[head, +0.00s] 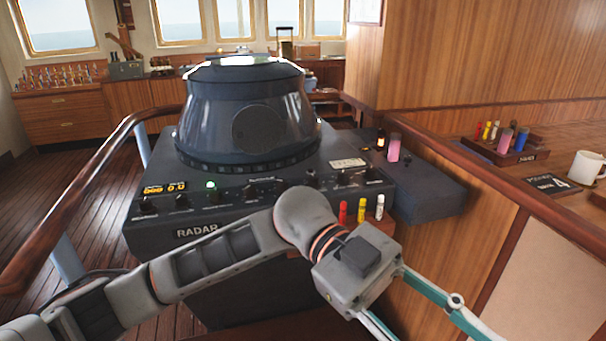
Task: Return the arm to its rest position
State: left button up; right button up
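My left arm (220,257) comes in from the lower left and stretches across the front of the radar console (160,217). My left gripper (355,277) is in front of the console's right front corner, pointing down and to the right. Its two teal-edged fingers run apart from each other out of the bottom of the view. No held object shows. My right arm and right gripper are not in view.
Red, yellow and white markers (361,210) stand by the console's right front corner. A wooden handrail (88,187) curves around the left, and another rail (510,187) runs on the right. A marker rack (500,150) and a white mug (586,166) stand on the right counter.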

pick_arm(q)
jog(key=w+a+r+n+t+h, duration=0.1)
jog(key=w+a+n+t+h, duration=0.1)
jog(key=w+n+t+h, duration=0.45)
jog(key=w+a+r+n+t+h, duration=0.2)
jog(key=w+n+t+h, duration=0.2)
jog(key=w+t+h, duration=0.4)
jog(key=w+a+f+n+t+y+p, duration=0.1)
jog(key=w+a+f+n+t+y, duration=0.35)
jog(key=f+n+t, duration=0.3)
jog(key=w+a+f+n+t+y, duration=0.4)
jog(key=a+f+n+t+y, duration=0.15)
jog(key=f+t, duration=0.25)
jog(key=s+a+f+n+g+y, duration=0.1)
jog(key=s+a+f+n+y, duration=0.1)
jog(key=a+f+y, duration=0.5)
jog(key=s+a+f+n+g+y, duration=0.15)
jog(key=a+f, duration=0.35)
jog(key=f, duration=0.7)
jog(key=s+a+f+g+y, duration=0.2)
jog(key=s+a+f, duration=0.3)
jog(key=s+f, duration=0.2)
jog(key=s+a+f+g+y+p, duration=0.1)
jog(key=s+a+f+g+y, duration=0.1)
jog(key=s+a+f, duration=0.2)
jog(key=s+f, duration=0.3)
jog(key=f, duration=0.1)
jog(key=shift+a, duration=0.4)
